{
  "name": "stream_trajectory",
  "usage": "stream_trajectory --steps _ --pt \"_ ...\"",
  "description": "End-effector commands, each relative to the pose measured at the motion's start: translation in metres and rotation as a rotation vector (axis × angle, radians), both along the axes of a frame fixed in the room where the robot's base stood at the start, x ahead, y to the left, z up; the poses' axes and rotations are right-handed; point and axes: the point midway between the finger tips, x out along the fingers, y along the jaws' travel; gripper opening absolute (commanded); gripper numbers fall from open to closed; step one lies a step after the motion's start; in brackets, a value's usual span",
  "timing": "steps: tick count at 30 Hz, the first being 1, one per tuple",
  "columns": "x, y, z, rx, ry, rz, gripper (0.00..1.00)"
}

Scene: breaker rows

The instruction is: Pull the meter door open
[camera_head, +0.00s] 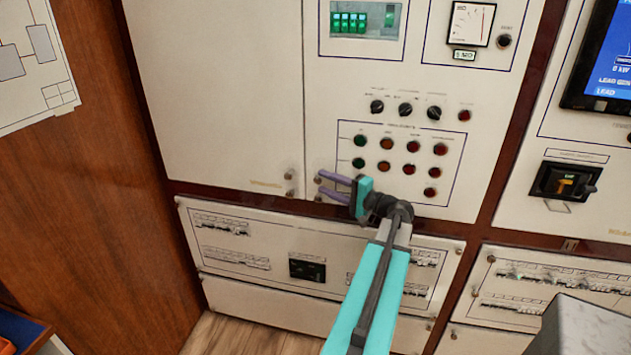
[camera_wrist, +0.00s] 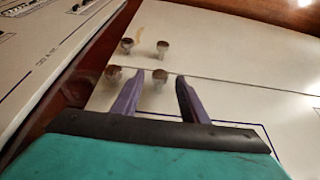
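The meter door (camera_head: 335,120) is the cream panel with a green digital meter, a dial gauge, lamps and switches; it looks shut, flush with its neighbour. Two small round knobs sit on its lower left edge; the upper knob also shows in the wrist view (camera_wrist: 160,77) and the lower knob is beside it (camera_wrist: 113,74). My gripper (camera_head: 322,183) is at these knobs, with its purple fingers apart. In the wrist view the upper knob lies between the lines of the fingertips (camera_wrist: 159,82). Contact with the knob cannot be told.
A blank cream door (camera_head: 220,90) with two knobs of its own (camera_head: 290,184) adjoins on the left. A breaker panel (camera_head: 250,245) lies below. A wooden wall (camera_head: 90,170) stands at the left. A panel with a screen (camera_head: 608,60) is at the right.

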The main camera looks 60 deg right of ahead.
Motion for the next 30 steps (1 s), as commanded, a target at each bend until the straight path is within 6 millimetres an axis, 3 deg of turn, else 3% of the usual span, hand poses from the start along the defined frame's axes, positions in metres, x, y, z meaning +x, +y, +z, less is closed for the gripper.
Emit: stream_trajectory --steps 9,20,21,28,30 --pt "0.03 -0.003 0.001 -0.001 -0.001 0.001 0.4" --pt "0.033 -0.003 0.0 -0.001 0.0 0.0 0.4" --pt "0.033 -0.003 0.0 -0.001 0.0 0.0 0.38" --pt "0.033 -0.003 0.0 0.0 0.0 0.0 0.0" --pt "0.033 -0.003 0.0 0.0 0.0 0.0 0.0"
